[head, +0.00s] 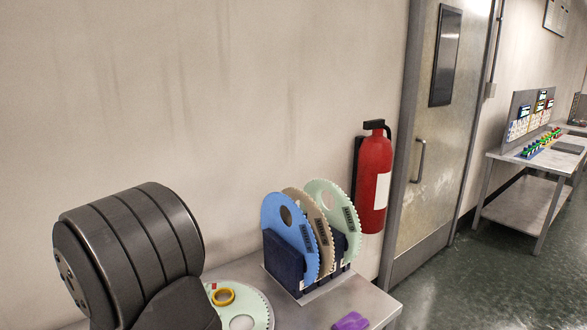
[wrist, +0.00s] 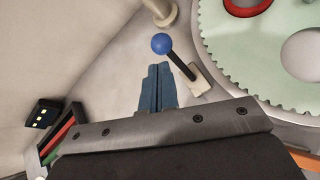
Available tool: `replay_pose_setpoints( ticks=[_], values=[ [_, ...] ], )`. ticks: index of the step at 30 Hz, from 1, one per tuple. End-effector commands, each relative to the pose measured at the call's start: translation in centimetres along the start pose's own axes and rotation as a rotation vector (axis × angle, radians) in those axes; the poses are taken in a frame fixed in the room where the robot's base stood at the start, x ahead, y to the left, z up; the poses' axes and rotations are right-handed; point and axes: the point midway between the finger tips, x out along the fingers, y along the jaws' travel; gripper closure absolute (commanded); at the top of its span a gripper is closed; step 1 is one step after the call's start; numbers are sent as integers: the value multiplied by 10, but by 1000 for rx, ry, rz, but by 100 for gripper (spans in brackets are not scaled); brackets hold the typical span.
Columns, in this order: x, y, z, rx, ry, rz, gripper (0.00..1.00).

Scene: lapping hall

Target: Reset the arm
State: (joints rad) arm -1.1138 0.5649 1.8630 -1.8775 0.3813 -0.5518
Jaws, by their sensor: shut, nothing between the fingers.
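My gripper (wrist: 158,72) shows in the wrist view as two blue fingers lying side by side, shut with nothing between them. Just ahead of the fingertips, a blue ball knob (wrist: 162,43) sits on a black lever that slants from a cream base (wrist: 201,82). The fingers appear apart from the lever. In the head view the gripper is not visible; part of my arm fills the lower left.
In the wrist view, a pale green toothed disc (wrist: 275,75) carries a red ring (wrist: 246,5); a dark box (wrist: 42,113) is left.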

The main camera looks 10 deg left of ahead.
Motion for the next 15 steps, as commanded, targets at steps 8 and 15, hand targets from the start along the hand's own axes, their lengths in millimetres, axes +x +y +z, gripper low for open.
replay_pose_setpoints(
  ticks=[8, 15],
  values=[
    [1, 2, 1, 1, -1, 0, 100],
    [6, 20, 10, 2, -3, 1, 100]
  ],
)
